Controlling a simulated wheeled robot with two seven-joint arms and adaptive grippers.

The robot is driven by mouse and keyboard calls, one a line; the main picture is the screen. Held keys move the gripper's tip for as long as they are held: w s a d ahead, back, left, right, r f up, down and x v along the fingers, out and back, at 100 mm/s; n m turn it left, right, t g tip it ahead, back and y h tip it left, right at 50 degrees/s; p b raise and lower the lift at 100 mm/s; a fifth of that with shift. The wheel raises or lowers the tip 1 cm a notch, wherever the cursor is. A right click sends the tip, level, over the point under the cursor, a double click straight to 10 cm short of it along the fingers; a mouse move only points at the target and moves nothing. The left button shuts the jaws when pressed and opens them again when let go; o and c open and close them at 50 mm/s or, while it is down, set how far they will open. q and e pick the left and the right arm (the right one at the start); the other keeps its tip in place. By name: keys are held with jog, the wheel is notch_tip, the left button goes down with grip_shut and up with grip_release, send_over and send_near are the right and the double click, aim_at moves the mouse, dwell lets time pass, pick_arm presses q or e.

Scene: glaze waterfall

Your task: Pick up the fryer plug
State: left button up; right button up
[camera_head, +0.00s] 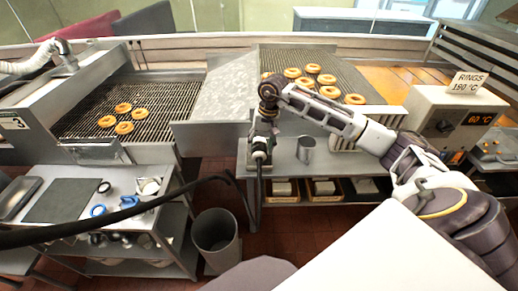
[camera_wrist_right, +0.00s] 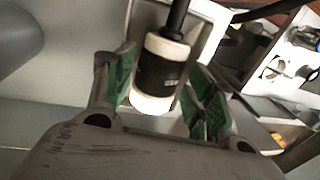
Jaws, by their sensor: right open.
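The fryer plug (camera_wrist_right: 160,72) shows in the right wrist view as a black cylinder with white ends and a dark cable leaving its top. It is between the two green-padded fingers of my right gripper (camera_wrist_right: 160,95), with a visible gap to the right finger. The fingers are apart and I see no grip on the plug. In the head view my right gripper (camera_head: 260,150) points down at the left end of the middle steel table. The plug is hard to make out there. My left gripper does not show.
A steel cup (camera_head: 305,150) stands on the middle table (camera_head: 335,165), right of my gripper. A black cable (camera_head: 150,200) crosses from the left. A grey bin (camera_head: 215,235) stands on the floor. Fryers with several doughnuts stand behind. A control box (camera_head: 450,115) is at right.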

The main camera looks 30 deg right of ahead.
aim_at(259, 146)
jog(key=shift+w+a+f, duration=0.1)
jog(key=shift+f, duration=0.65)
jog(key=shift+w+a+f, duration=0.1)
jog(key=shift+f, duration=0.6)
jog(key=shift+c, duration=0.2)
jog(key=c, duration=1.1)
jog(key=shift+r, duration=0.15)
jog(key=shift+r+b, duration=0.65)
jog(key=shift+r, duration=4.25)
